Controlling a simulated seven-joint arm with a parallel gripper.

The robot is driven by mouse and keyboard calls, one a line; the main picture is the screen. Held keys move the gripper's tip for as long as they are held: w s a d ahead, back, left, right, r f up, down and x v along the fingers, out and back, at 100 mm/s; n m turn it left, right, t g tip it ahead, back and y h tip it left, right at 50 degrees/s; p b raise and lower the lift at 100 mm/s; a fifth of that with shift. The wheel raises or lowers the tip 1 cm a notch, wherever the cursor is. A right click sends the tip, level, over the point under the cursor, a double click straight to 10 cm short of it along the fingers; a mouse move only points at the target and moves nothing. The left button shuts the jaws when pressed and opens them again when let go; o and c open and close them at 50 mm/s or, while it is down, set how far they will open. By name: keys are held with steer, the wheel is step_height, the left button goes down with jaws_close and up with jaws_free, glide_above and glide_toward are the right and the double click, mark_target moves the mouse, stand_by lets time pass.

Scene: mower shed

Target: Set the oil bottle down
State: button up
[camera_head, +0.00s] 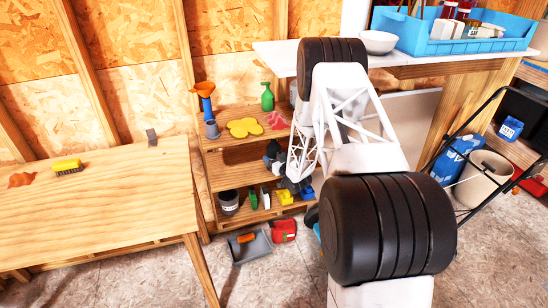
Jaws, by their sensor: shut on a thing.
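My gripper (273,152) is small and dark at the far end of my white arm, in front of the open wooden shelf unit (228,156). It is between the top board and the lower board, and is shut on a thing. My arm covers much of this spot. The oil bottle cannot be made out clearly, and I cannot tell whether it touches a board.
A green spray bottle (267,97), yellow flower-shaped thing (244,128) and orange funnel (205,96) are on the top board. A dark tin (229,202) and several small things crowd the lower board. A wooden table (100,205) stands left, a dustpan (250,247) below.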

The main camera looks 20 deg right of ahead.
stand_by(0.4)
steer(key=o, duration=1.1)
steer(key=shift+f, duration=0.1)
steer(key=shift+o, duration=0.2)
steer(key=v, duration=1.2)
steer(key=shift+r, duration=0.2)
